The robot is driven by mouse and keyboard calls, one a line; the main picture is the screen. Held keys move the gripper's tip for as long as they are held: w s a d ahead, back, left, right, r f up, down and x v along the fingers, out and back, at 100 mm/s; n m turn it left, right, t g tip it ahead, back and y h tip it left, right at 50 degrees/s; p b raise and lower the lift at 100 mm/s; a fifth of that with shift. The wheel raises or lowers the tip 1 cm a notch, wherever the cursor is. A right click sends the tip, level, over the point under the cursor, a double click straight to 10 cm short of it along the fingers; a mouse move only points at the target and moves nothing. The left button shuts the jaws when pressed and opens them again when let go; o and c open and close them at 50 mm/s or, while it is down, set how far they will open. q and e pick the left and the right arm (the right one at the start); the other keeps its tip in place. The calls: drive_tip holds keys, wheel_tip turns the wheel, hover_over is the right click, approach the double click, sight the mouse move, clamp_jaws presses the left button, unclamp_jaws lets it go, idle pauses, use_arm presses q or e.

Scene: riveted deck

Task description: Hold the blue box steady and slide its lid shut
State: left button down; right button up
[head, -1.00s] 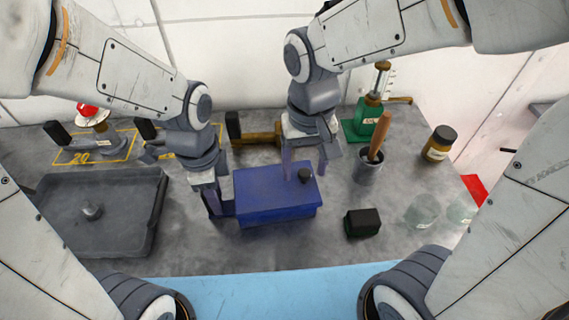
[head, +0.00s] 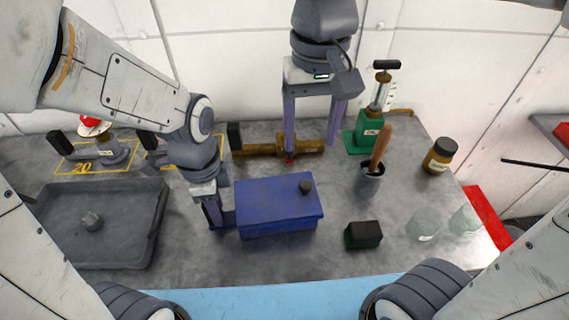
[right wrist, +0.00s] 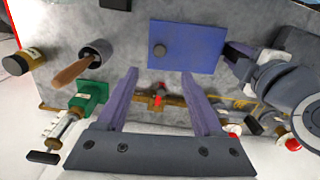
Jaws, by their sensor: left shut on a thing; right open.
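The blue box (head: 275,228) stands upright on the grey bench. Its flat blue lid (head: 265,197) covers the top, with no gap visible in the head view. A dark round knob (head: 306,187) sits near the lid's right end. In the right wrist view the lid (right wrist: 195,45) and knob (right wrist: 159,50) are seen from above. My left gripper (head: 223,219) is shut on the box's left end. My right gripper (head: 312,147) is open and empty, raised behind the box and clear of the lid; its spread fingers (right wrist: 160,78) show in the right wrist view.
A brass valve pipe (head: 260,145) lies behind the box. A green pump (head: 365,135), a cup with a wooden-handled tool (head: 370,182) and an amber jar (head: 439,156) stand right. A small black-green block (head: 363,235) is front right; a dark tray (head: 60,225) is left.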

drive_tip(key=shift+r, duration=2.75)
use_arm(q)
drive_tip(key=shift+c, duration=2.2)
unclamp_jaws()
